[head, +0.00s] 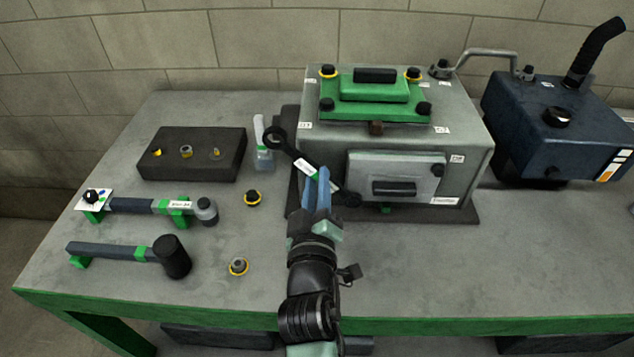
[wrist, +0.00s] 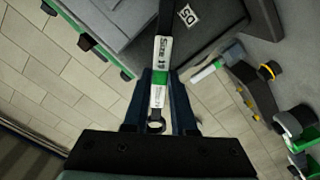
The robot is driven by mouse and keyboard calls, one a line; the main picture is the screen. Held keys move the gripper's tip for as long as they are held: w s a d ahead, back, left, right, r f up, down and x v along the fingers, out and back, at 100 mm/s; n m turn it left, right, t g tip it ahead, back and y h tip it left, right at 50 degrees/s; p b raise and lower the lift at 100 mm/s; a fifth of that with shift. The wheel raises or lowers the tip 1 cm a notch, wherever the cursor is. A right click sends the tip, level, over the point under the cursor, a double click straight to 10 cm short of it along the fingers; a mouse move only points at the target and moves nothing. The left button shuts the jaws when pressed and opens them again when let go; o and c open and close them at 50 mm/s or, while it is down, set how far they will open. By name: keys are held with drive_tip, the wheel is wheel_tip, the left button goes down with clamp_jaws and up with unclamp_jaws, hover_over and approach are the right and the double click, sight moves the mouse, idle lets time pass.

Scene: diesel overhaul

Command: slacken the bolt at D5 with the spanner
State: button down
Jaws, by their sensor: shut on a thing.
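My gripper (head: 318,186) is shut on the spanner (head: 303,163), a dark tool with a white label and a green band. In the head view the spanner slants in front of the engine block's left side, one ring end at the upper left, the other near the grey front cover's (head: 420,165) lower left corner. In the wrist view the spanner (wrist: 162,50) runs up between the fingers, with a small ring end at the bottom. A tag (wrist: 189,16) there seems to read D5. I cannot make out the D5 bolt; the spanner may hide it.
The engine block (head: 470,150) carries a green top cover (head: 345,107) with several bolts. A blue tank (head: 540,130) stands right; the front-right bench is clear.

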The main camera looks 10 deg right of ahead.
drive_tip(key=shift+s, duration=0.1)
drive_tip(key=shift+v, duration=1.65)
drive_tip(key=shift+r+b, duration=0.1)
drive_tip(key=shift+b, duration=0.2)
drive_tip(key=b+v, duration=0.1)
drive_tip(key=v, duration=0.5)
